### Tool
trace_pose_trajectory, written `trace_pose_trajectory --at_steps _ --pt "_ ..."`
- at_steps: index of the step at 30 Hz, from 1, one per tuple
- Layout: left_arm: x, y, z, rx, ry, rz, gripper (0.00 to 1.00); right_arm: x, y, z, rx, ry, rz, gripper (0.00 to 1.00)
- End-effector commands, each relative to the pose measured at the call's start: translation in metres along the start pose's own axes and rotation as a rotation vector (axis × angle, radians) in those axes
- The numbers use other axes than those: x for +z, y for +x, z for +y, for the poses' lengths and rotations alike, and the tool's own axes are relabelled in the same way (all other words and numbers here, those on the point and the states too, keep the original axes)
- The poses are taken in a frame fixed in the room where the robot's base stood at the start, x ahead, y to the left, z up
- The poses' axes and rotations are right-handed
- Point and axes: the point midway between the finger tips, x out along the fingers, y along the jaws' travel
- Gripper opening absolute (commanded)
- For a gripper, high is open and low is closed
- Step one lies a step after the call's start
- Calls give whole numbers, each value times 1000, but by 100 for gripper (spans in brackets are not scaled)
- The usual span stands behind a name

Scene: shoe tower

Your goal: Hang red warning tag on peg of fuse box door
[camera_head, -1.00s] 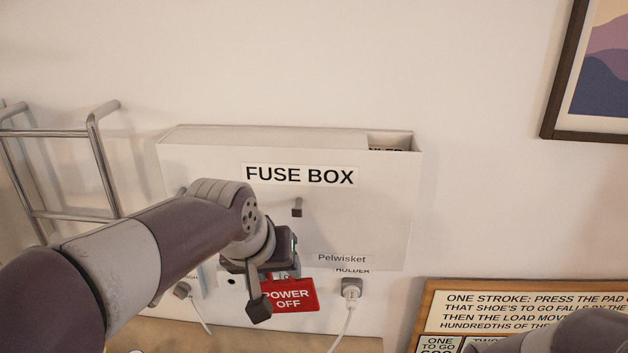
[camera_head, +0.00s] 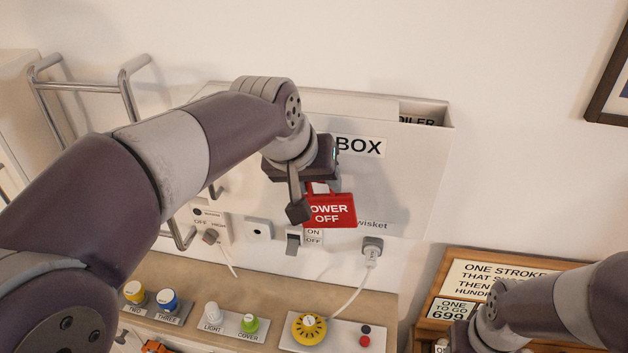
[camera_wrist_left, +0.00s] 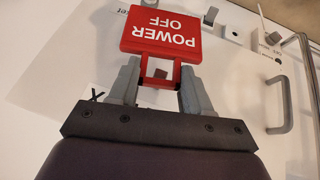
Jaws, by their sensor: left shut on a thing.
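The red POWER OFF tag (camera_head: 330,211) hangs in front of the lower part of the white fuse box (camera_head: 420,185). My left gripper (camera_head: 316,192) is shut on the tag's top loop. The left wrist view shows the tag (camera_wrist_left: 161,36) with its loop between the fingers of my left gripper (camera_wrist_left: 161,82). A small dark thing shows through the loop there; I cannot tell whether it is the peg. In the head view the peg is hidden behind my gripper and wrist. My right arm shows at the lower right; its fingers cannot be made out.
Below the box are a switch (camera_head: 293,243) and a plugged-in cord (camera_head: 371,249). A shelf with coloured knobs and a yellow dial (camera_head: 308,328) runs underneath. A metal rack (camera_head: 90,82) stands at left, and a wooden-framed sign (camera_head: 452,290) at lower right.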

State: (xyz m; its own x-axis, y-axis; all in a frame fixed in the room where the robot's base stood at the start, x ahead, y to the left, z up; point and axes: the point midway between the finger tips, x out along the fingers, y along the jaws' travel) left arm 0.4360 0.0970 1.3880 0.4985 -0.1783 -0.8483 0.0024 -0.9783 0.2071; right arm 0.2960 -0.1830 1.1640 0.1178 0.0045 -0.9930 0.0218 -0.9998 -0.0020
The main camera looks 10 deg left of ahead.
Motion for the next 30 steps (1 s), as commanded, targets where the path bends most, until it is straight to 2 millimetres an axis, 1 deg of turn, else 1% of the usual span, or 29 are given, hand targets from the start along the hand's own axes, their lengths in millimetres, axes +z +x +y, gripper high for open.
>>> trace_pose_trajectory --at_steps 12,15,19,30 --pt "-29 18 -1 0 -1 0 4 -2 -14 0 0 0 0 43" --pt "-31 25 -2 0 -1 0 4 -1 -11 0 0 0 0 43" --pt "-33 31 -2 0 -1 1 4 -1 -10 0 0 0 0 43" --pt "-34 33 -3 0 -1 1 4 -1 -10 0 0 0 0 43"
